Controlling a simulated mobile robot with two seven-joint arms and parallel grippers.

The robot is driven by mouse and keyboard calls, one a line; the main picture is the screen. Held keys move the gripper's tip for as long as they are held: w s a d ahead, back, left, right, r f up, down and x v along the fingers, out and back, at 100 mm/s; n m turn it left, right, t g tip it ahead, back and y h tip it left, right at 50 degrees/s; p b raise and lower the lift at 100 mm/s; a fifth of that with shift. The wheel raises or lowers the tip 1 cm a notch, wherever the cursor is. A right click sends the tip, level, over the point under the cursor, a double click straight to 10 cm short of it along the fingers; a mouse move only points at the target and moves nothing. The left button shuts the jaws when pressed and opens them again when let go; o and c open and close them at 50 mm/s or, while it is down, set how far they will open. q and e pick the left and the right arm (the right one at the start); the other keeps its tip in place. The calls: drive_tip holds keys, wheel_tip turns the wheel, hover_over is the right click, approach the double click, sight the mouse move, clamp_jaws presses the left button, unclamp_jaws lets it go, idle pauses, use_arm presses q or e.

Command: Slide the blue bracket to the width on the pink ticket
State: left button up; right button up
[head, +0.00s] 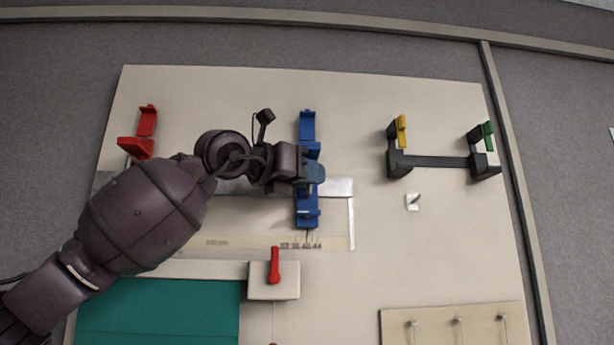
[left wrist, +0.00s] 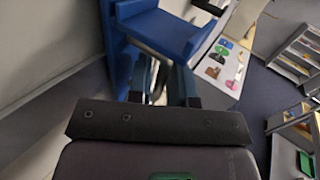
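The blue bracket (head: 308,207) sits on a metal rail (head: 339,187) across the pale board, above printed scale numbers (head: 301,246) that seem to run from 32 to 44. My left gripper (head: 315,173) is at the bracket's middle and covers part of it. In the left wrist view the blue bracket (left wrist: 160,28) is close beyond the fingers (left wrist: 162,82). The fingers stand apart with a gap between them; whether they press on part of the bracket is hidden. I see no pink ticket in either view. My right gripper is not in view.
A red bracket (head: 137,146) is at the rail's left end. A red lever (head: 275,266) on a pale block is below the scale. A black bar with yellow (head: 402,131) and green (head: 489,136) parts is at the right. A teal panel (head: 160,312) is at lower left.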

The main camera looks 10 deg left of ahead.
use_arm(q)
drive_tip(key=b+v, duration=0.2)
drive_tip(key=v, duration=0.9)
drive_tip(key=shift+b, duration=0.4)
